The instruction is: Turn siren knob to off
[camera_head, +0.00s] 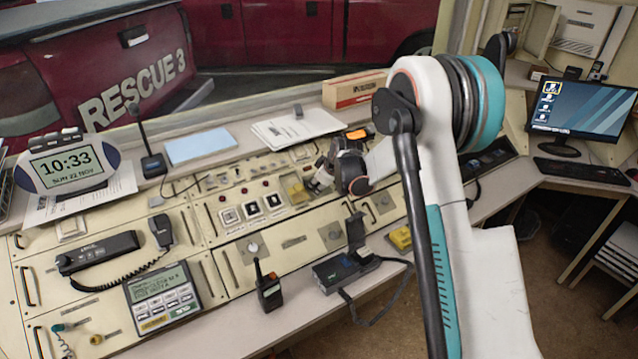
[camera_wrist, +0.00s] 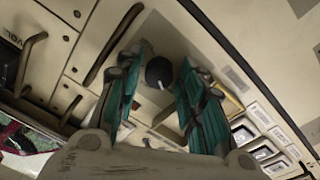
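A dark round knob (camera_wrist: 158,71) sits on the cream panel in the wrist view. A small pale mark shows at its lower edge. I cannot read any label that would name it the siren knob. My gripper (camera_wrist: 160,60) is open, with one teal finger on each side of the knob and a visible gap to each. Whether the fingertips reach down to the knob's depth is unclear. In the head view my gripper (camera_head: 320,178) is low over the console, right of the yellow cover (camera_head: 295,188); the knob cannot be made out there.
Bar handles (camera_wrist: 112,45) stand out from the panel near my gripper. Square white-framed buttons (camera_head: 251,208) lie to the left in the head view. A handheld radio (camera_head: 268,290), a black device (camera_head: 345,268) and papers (camera_head: 298,128) lie on the console.

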